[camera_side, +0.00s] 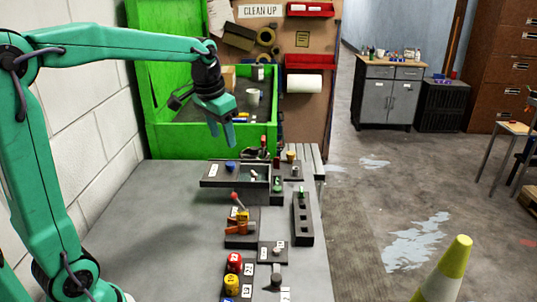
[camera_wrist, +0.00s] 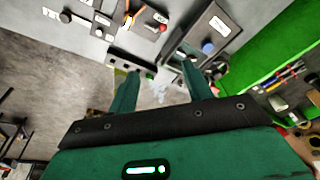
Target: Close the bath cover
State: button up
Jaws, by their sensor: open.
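The bath (camera_side: 256,188) is a grey box on the table with an open top at its right part, in the middle of the side view. Its dark flat cover (camera_side: 212,180) with a blue knob (camera_side: 231,166) lies to the left of that opening. In the wrist view the cover (camera_wrist: 216,22) and blue knob (camera_wrist: 208,47) show at upper right, beside the bath's opening (camera_wrist: 184,50). My gripper (camera_side: 221,135) is open and empty, pointing down above and behind the bath, apart from the knob. Its two fingers also show in the wrist view (camera_wrist: 160,76).
A red-tipped lever (camera_side: 235,198), a black slotted block (camera_side: 303,218) and red and yellow buttons (camera_side: 233,272) stand nearer on the table. Small bottles stand right of the bath. The table's left side is clear.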

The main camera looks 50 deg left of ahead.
jog(key=w+a+f+g, duration=0.1)
jog(key=w+a+f, duration=0.3)
jog(key=w+a, duration=0.3)
jog(key=g, duration=0.1)
send_near(231, 163)
jog(key=shift+f+h, duration=0.1)
jog(key=shift+h, duration=0.2)
jog(key=shift+w+a+f+g, duration=0.1)
jog(key=shift+a+f+g, duration=0.2)
jog(key=shift+f, duration=0.05)
jog(key=shift+f, duration=0.1)
jog(key=shift+f, duration=3.8)
jog(key=shift+c, duration=0.4)
grip_shut()
jog(key=shift+d, duration=0.1)
